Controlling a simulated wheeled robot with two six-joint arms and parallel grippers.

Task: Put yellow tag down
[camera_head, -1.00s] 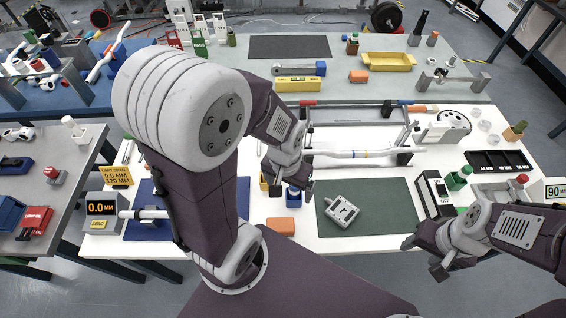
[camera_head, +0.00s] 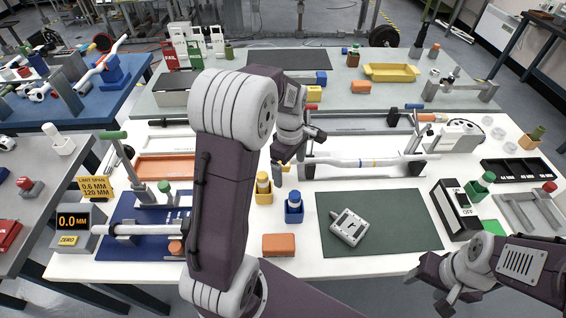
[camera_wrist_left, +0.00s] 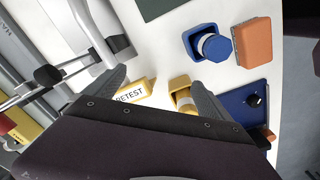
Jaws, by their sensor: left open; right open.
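The yellow tag (camera_wrist_left: 134,91), with RETEST lettering, rests on the white bench surface in the left wrist view. In the head view only a little yellow shows by the left gripper, and the arm hides the rest. My left gripper (camera_head: 290,165) is open; in its wrist view the two fingers (camera_wrist_left: 160,90) stand apart, with the tag between and beyond them, apparently not gripped. A yellow holder with a yellow-capped piece (camera_head: 263,190) stands just left of the gripper. My right gripper (camera_head: 432,292) is open and empty over the bench's front right edge.
A blue holder (camera_head: 294,212) and an orange block (camera_head: 278,245) stand in front of the left gripper. A long fixture with a white tube (camera_head: 350,162) is behind to the right. A dark green mat (camera_head: 395,225) bears a grey device (camera_head: 349,227).

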